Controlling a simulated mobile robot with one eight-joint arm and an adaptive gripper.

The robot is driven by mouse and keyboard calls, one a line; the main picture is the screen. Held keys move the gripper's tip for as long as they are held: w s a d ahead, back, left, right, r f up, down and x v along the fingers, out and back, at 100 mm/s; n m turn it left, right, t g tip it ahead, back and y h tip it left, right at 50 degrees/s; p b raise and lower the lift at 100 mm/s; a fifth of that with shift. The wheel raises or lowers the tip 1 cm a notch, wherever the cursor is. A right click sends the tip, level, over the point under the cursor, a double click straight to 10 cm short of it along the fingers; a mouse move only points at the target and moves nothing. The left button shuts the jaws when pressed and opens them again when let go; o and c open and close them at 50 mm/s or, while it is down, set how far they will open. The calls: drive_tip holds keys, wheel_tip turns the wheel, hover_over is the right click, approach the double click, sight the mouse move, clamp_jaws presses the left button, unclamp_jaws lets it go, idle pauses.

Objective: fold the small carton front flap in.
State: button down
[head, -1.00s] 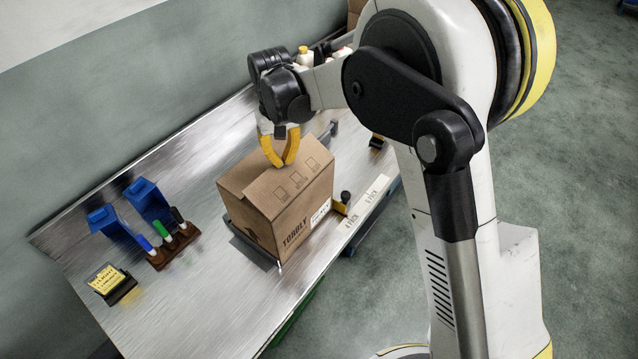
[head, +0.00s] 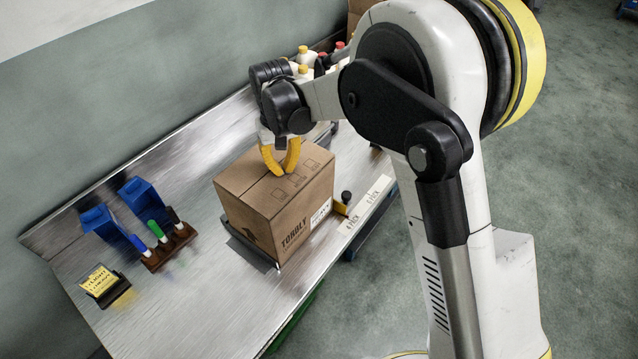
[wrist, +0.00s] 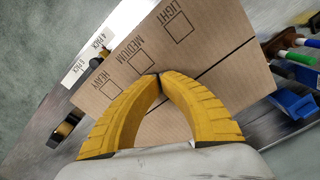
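The small carton (head: 296,228) is a brown box marked TOBGLY, standing on a dark holder on the metal table. In the head view its top looks closed, with flaps lying flat and a seam across the middle. In the wrist view the carton top (wrist: 203,70) fills the centre, with printed LIGHT, MEDIUM and HEAVY boxes and a thin dark seam. My gripper (head: 281,170) has yellow fingers, shut with tips together and nothing seen between them. The tips (wrist: 158,76) are at or just above the top near the seam; contact is unclear. The front flap cannot be told apart.
Blue bins (head: 143,196), a marker rack (head: 168,247) and a yellow note holder (head: 104,285) stand left on the table. Several bottles (head: 305,56) stand behind my gripper. A labelled strip (head: 366,206) runs along the table's right edge. Bare metal lies front left of the carton.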

wheel_tip(320, 180, up, 11)
drive_tip(key=p, duration=0.6)
